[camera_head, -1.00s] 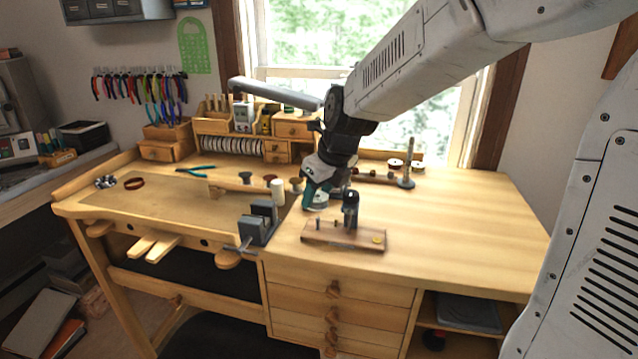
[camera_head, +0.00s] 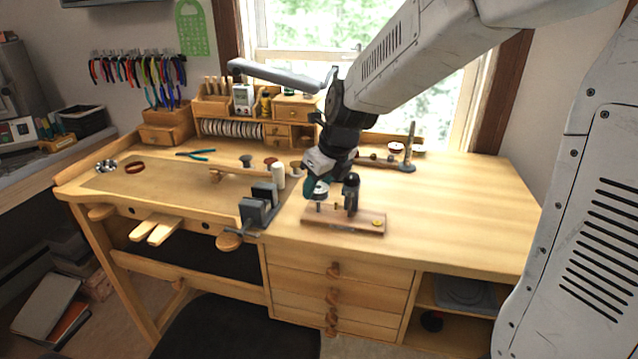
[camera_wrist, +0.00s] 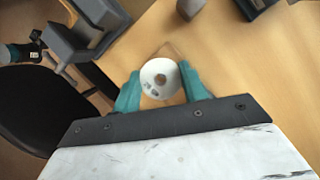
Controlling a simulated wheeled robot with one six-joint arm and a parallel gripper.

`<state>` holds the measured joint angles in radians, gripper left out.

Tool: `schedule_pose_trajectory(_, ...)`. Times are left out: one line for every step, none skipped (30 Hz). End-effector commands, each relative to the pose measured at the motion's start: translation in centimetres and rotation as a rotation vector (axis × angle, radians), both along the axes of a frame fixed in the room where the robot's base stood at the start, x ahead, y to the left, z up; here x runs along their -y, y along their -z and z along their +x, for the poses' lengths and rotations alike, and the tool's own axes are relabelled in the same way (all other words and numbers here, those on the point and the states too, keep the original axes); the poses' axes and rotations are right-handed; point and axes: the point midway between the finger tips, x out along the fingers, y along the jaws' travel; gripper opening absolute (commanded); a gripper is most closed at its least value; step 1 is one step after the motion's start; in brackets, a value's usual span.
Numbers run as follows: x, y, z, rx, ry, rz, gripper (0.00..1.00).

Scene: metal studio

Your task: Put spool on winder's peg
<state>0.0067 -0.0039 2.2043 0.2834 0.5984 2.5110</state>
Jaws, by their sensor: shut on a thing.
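My gripper (camera_head: 317,195) is shut on a spool with a pale round flange and brown centre (camera_wrist: 160,78); the spool sits between the teal fingers in the wrist view. In the head view the fingers hide most of it. My gripper is over the board's left end. Whether the spool touches the peg cannot be told; the spool hides what lies beneath it.
A grey vise (camera_head: 257,208) stands just left of the board, and a white cylinder (camera_head: 278,176) behind the vise. Small spools and an upright spindle (camera_head: 409,146) stand at the back. The bench's right side (camera_head: 460,210) is clear.

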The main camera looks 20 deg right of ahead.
Motion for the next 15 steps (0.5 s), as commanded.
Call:
schedule_pose_trajectory(0.0,0.0,0.0,0.000,0.000,0.000,0.20)
schedule_pose_trajectory(0.0,0.0,0.0,0.000,0.000,0.000,0.20)
schedule_pose_trajectory(0.0,0.1,0.0,0.000,0.000,0.000,0.20)
schedule_pose_trajectory(0.0,0.1,0.0,0.000,0.000,0.000,0.20)
schedule_pose_trajectory(0.0,0.2,0.0,0.000,0.000,0.000,0.20)
schedule_pose_trajectory(0.0,0.3,0.0,0.000,0.000,0.000,0.20)
schedule_pose_trajectory(0.0,0.4,0.0,0.000,0.000,0.000,0.20)
schedule_pose_trajectory(0.0,0.5,0.0,0.000,0.000,0.000,0.20)
schedule_pose_trajectory(0.0,0.6,0.0,0.000,0.000,0.001,0.20)
schedule_pose_trajectory(0.0,0.6,0.0,0.000,0.000,0.001,0.20)
schedule_pose_trajectory(0.0,0.7,0.0,-0.001,0.000,0.000,0.20)
schedule_pose_trajectory(0.0,0.8,0.0,-0.001,0.000,0.000,0.20)
schedule_pose_trajectory(0.0,0.9,0.0,-0.001,0.000,0.000,0.20)
schedule_pose_trajectory(0.0,1.0,0.0,-0.001,0.000,0.000,0.20)
schedule_pose_trajectory(0.0,1.1,0.0,-0.001,0.001,0.001,0.20)
